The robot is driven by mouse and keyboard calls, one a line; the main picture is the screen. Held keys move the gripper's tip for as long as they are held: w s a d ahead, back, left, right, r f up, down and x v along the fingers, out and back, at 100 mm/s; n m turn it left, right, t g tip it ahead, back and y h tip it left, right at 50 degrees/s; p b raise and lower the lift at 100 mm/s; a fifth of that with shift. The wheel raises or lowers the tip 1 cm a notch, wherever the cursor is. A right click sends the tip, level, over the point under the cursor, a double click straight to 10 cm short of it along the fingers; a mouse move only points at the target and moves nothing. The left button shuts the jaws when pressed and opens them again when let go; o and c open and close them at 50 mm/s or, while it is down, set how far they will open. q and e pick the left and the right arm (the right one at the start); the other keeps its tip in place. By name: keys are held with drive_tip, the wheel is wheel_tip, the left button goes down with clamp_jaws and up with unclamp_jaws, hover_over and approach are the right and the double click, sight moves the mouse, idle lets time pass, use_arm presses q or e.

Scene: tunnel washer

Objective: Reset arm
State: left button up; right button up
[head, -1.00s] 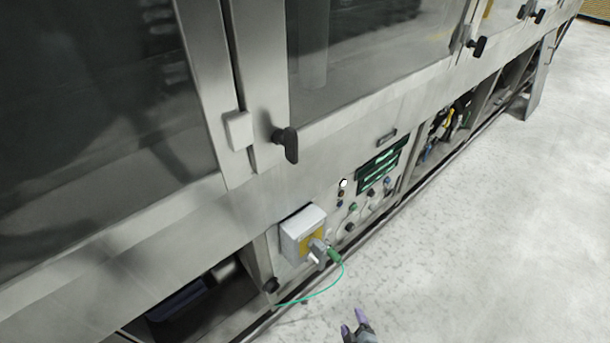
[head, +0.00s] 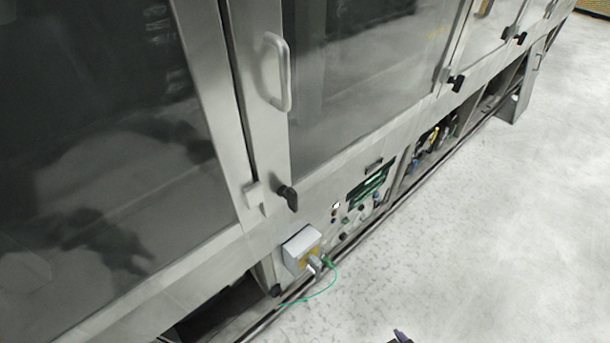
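Only the tip of one of my grippers (head: 401,336) shows, at the bottom edge right of centre, over the pale floor. I take it to be my right one. It is dark with a purple fingertip, and the rest is cut off, so its opening cannot be told. It touches nothing that I can see. My other gripper is out of view.
The steel washer with its glass doors (head: 360,70) fills the left and centre. A black door latch (head: 287,197) and a grey-yellow switch box (head: 301,249) with a green cable (head: 322,292) stick out from it. The speckled floor (head: 490,220) at right is clear.

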drive_tip(key=s+d+r+m+g, duration=0.2)
drive_tip(key=s+r+m+g, duration=0.15)
drive_tip(key=s+r, duration=0.3)
wheel_tip(320, 180, up, 37)
drive_tip(key=p, duration=3.7)
drive_tip(key=shift+a+h+p, duration=0.25)
drive_tip(key=shift+h+p, duration=0.05)
drive_tip(key=shift+p, duration=0.05)
drive_tip(key=shift+n, duration=0.25)
